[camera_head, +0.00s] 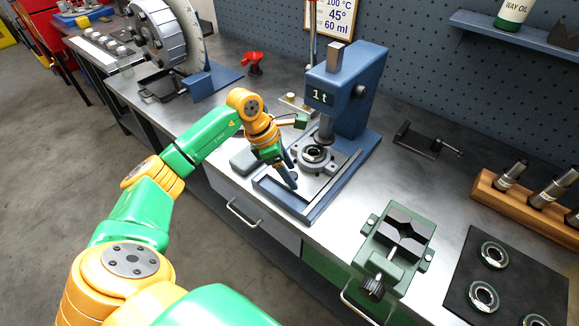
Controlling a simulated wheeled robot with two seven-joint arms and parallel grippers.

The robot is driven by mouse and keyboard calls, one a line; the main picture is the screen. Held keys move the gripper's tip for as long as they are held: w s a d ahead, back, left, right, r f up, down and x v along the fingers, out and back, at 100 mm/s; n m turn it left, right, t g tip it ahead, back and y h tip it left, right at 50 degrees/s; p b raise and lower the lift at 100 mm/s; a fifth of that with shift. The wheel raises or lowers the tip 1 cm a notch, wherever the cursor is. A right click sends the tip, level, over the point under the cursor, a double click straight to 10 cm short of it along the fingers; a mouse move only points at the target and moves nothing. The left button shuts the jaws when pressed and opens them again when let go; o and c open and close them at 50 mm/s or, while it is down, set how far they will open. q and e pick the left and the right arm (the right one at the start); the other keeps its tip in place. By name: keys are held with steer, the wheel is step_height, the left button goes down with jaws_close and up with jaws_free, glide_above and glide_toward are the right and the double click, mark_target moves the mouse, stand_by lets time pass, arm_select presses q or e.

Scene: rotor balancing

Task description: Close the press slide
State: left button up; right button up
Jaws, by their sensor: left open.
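The blue arbor press (358,92), marked 1t, stands on the workbench in the middle of the view. Its ram points down over a round grey fixture with a ring (315,154), which sits on the press slide inside the blue base frame (306,211). My left gripper (291,178) is open at the front left of the press base, with its fingers pointing down by the slide's near end. The gripper hides part of the slide, and I cannot tell whether the fingers touch it. My right gripper is not in view.
A green vise (376,244) stands right of the press. A black mat (463,290) with several rings lies at the lower right, below a wooden rack (525,206). A balancing stand with a rotor (165,40) is at the upper left. A red clamp (254,62) lies behind.

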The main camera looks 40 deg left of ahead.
arm_select(q)
steer(key=shift+w+f, duration=0.1)
steer(key=c, duration=0.8)
jaws_close()
stand_by(0.5)
